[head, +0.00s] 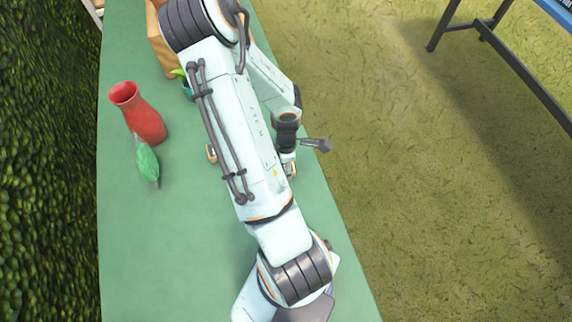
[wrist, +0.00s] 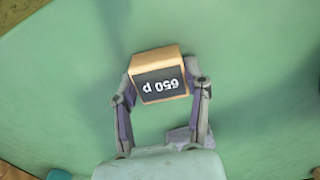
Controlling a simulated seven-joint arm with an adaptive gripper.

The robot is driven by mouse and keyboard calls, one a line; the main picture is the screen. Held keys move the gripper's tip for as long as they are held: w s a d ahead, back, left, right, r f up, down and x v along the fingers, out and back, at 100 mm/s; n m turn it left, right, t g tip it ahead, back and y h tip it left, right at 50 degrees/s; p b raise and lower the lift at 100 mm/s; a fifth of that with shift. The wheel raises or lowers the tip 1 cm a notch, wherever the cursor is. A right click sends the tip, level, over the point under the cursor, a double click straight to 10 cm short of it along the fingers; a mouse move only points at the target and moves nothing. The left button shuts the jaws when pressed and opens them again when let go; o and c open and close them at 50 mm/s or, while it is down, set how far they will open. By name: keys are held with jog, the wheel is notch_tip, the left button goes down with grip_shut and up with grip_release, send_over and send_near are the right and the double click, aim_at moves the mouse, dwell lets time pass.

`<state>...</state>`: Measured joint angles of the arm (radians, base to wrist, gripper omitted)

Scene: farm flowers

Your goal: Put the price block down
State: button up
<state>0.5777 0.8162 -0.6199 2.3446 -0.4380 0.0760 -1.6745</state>
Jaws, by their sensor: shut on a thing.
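The price block (wrist: 159,73) is a small wooden block with a dark face reading "650 P", upside down in the wrist view. My gripper (wrist: 160,90) is shut on it, with one finger at each side of the block. Green table top shows all around the block in the wrist view; I cannot tell whether the block touches it. In the head view my arm hides most of the gripper and the block.
The green table (head: 150,250) has a red vase (head: 140,115) and a green leaf-shaped thing (head: 147,162) on its left side. A wooden box (head: 163,45) stands at the back. The table's right edge runs close beside my arm, with grass beyond. The front left is clear.

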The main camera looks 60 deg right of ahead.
notch_tip(320, 180, up, 10)
jog(key=shift+f, duration=0.1)
jog(key=shift+s, duration=0.3)
jog(key=w+a+r+n, duration=0.1)
jog(key=w+a+n, duration=0.45)
jog(key=a, duration=0.35)
jog(key=w+a+n, duration=0.4)
jog(key=a+n, duration=0.2)
jog(key=a, duration=0.3)
jog(key=s+a+r+n, duration=0.2)
jog(key=a+n, duration=0.6)
jog(key=a, duration=0.8)
send_over(128, 284)
jog(key=f, duration=0.5)
jog(key=s+f, duration=0.1)
jog(key=f, duration=0.2)
jog(key=shift+d+f, duration=0.25)
jog(key=shift+d, duration=0.05)
jog(key=shift+w+a+f, duration=0.15)
jog(key=shift+w+f, duration=0.1)
jog(key=shift+w+a+f, duration=0.1)
jog(key=shift+w+f, duration=0.05)
jog(key=shift+f, duration=0.8)
jog(key=shift+w+f, duration=0.1)
jog(key=shift+f, duration=0.8)
